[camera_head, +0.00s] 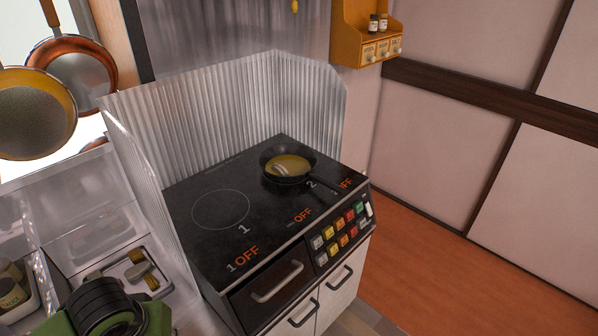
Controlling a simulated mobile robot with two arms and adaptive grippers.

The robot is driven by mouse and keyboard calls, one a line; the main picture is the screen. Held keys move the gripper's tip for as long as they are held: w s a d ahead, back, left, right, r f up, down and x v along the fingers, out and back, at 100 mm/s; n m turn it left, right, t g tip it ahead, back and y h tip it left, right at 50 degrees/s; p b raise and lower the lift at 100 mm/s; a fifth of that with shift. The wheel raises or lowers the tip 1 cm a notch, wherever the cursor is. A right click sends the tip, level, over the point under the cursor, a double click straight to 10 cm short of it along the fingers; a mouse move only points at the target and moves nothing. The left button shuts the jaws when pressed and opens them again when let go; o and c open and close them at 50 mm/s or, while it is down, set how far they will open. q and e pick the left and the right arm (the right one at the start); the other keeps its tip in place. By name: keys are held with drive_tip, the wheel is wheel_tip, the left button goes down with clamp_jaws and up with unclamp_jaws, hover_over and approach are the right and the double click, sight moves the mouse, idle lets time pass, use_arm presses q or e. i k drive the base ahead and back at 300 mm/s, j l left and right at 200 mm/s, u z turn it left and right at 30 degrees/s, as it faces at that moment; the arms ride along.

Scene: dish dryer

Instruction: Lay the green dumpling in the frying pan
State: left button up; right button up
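A black frying pan (267,177) stands on the far-right ring of the cooktop, its handle pointing toward the front right. Its bottom looks yellow, with a small pale streak that I cannot identify. I see no green dumpling in this view. A green and black part at the bottom left edge looks like a piece of my own arm. No fingertips of either gripper show.
The black cooktop (205,255) has an empty ring marked 1. Ribbed metal splash guards (175,135) stand behind and left of it. Pans (35,115) hang at the upper left. A tray (110,272) with small items lies left. Wooden floor at right is clear.

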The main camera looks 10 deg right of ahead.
sight(288, 167)
drive_tip(key=i+l+u, duration=0.15)
drive_tip(key=l, duration=0.55)
drive_tip(key=i+l+u, duration=0.15)
drive_tip(key=l, duration=0.5)
drive_tip(key=l+u, duration=0.2)
drive_tip(key=l, duration=0.5)
